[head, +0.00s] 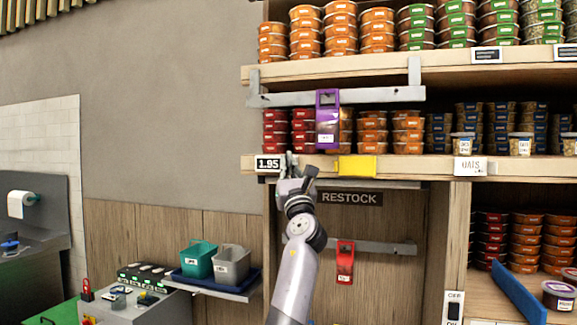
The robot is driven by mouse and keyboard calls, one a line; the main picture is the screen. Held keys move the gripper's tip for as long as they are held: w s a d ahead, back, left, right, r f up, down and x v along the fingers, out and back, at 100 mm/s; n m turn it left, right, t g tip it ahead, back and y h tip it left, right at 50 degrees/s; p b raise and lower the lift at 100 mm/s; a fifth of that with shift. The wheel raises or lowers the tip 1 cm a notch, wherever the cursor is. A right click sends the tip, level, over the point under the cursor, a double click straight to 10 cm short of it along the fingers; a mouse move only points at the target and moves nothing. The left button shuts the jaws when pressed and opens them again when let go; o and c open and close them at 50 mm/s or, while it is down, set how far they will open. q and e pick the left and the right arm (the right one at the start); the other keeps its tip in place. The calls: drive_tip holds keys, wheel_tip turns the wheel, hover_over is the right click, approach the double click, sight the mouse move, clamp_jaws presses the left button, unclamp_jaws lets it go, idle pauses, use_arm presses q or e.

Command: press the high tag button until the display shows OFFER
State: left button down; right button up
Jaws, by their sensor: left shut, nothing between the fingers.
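The high tag (268,164) is a small dark display on the edge of the middle shelf, at its left end. It reads 1.95 in light digits. My left gripper (289,160) is shut and empty, raised to the shelf edge just right of the display. Its fingertips overlap the tag's right end; I cannot tell whether they touch it. The tag's button cannot be made out and may be hidden behind the fingers. My right gripper is not in view.
A purple holder (327,120) hangs from a grey rail (380,95) above the middle shelf. A yellow tag (356,168) and an OATS tag (470,166) sit further right. A red holder (345,262) hangs below. Teal (199,260) and grey (231,265) bins stand lower left.

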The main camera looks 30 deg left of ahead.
use_arm(q)
drive_tip(key=shift+w+a, duration=0.1)
drive_tip(key=shift+w, duration=0.3)
idle(0.3)
drive_tip(key=shift+s+d+p, duration=0.2)
drive_tip(key=shift+s+p, duration=0.45)
drive_tip(key=shift+s, duration=0.15)
drive_tip(key=s+p, duration=0.2)
drive_tip(key=s+d+p, duration=0.1)
drive_tip(key=s+p, duration=0.1)
drive_tip(key=s, duration=0.1)
drive_tip(key=shift+p, duration=0.4)
